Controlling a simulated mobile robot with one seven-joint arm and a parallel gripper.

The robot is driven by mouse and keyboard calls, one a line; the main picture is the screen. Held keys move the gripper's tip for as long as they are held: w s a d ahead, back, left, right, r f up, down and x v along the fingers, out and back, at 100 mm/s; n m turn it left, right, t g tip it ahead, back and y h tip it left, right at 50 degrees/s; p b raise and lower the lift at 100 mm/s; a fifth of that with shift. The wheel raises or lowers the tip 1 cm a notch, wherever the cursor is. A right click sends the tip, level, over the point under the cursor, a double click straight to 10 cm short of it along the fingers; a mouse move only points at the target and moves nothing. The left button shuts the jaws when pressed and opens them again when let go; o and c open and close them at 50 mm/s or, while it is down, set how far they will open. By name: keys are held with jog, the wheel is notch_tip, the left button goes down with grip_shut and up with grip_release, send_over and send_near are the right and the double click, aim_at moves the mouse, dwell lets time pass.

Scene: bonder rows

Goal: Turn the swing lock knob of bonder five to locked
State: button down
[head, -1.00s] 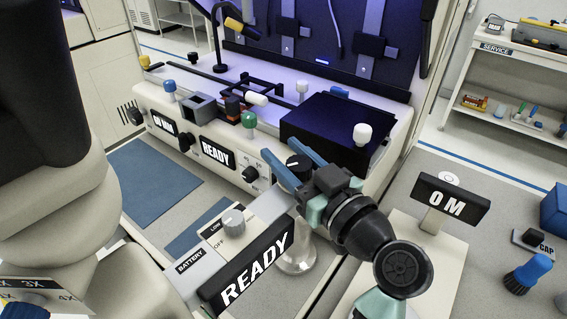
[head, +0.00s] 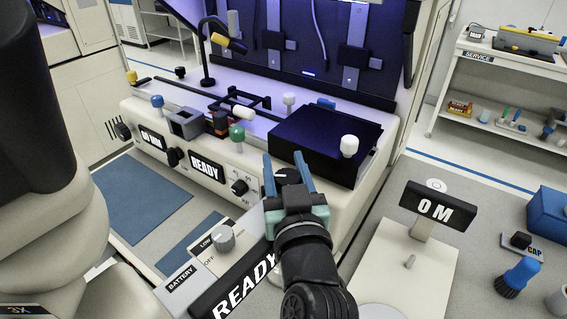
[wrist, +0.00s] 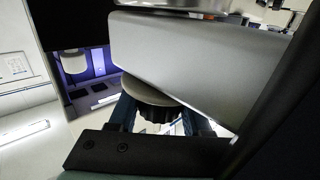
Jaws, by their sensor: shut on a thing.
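The bonder (head: 330,205) is a cream machine with a lit work area, and a dark round knob (head: 286,177) sits at the right of its front panel. My gripper (head: 285,158) reaches the panel from the front, its two blue fingers either side of this knob. In the wrist view the ribbed dark knob (wrist: 158,114) shows between the fingers, below a large grey slab that hides part of the scene. My gripper is shut on the knob. I cannot read a lock label or the knob's pointer position, nor a bonder number.
A READY display (head: 206,172) and a smaller black knob (head: 239,187) are left of my gripper. A battery box (head: 185,285) with a grey knob stands in front. A service shelf (head: 505,100) stands behind.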

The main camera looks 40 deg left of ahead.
jog(key=shift+c, duration=1.7)
grip_release()
jog(key=v, duration=1.3)
jog(key=shift+b, duration=0.4)
